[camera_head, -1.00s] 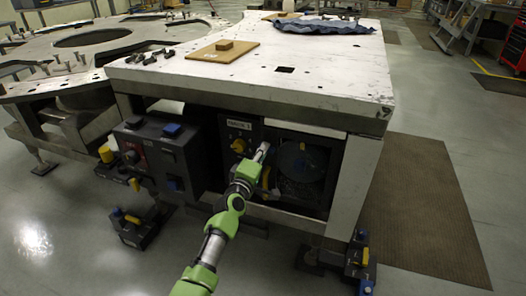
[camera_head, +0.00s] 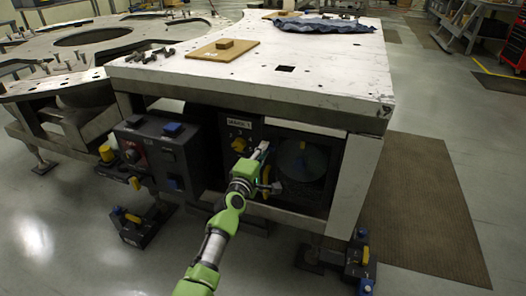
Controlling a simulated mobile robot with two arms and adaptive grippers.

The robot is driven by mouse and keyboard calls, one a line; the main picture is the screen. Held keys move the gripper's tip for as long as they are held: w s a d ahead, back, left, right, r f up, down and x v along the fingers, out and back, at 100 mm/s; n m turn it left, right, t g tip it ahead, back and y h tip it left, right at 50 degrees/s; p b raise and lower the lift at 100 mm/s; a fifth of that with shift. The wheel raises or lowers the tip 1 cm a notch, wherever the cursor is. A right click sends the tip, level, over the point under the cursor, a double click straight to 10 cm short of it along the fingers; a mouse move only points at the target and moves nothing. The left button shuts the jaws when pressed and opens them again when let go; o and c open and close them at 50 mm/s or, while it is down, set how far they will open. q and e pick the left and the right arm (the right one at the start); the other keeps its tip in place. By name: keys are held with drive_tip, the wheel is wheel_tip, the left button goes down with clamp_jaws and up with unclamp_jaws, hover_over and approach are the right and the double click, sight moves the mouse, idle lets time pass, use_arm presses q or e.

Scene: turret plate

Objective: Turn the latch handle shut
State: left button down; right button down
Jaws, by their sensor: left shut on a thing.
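The latch handle (camera_head: 266,173) is a small yellow piece at the left edge of the dark, glass-like window in the front of the plate's stand. My left gripper (camera_head: 268,167) reaches up to it from below on a green and grey arm. One finger shows above the handle and the other at its lower right, and the gripper is shut on it. The gripper hides much of the handle, so its exact angle is hard to tell. My right gripper is not in view.
A yellow knob (camera_head: 239,145) on a dark numbered panel is close left of my gripper. A dark control box (camera_head: 160,150) stands further left. The white plate top (camera_head: 330,70) overhangs the panel. The floor in front is mostly clear.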

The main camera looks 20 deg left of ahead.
use_arm(q)
drive_tip(key=c, duration=2)
unclamp_jaws()
drive_tip(key=shift+c, duration=0.2)
drive_tip(key=s, duration=1.2)
drive_tip(key=shift+a, duration=0.2)
drive_tip(key=shift+d+f, duration=0.1)
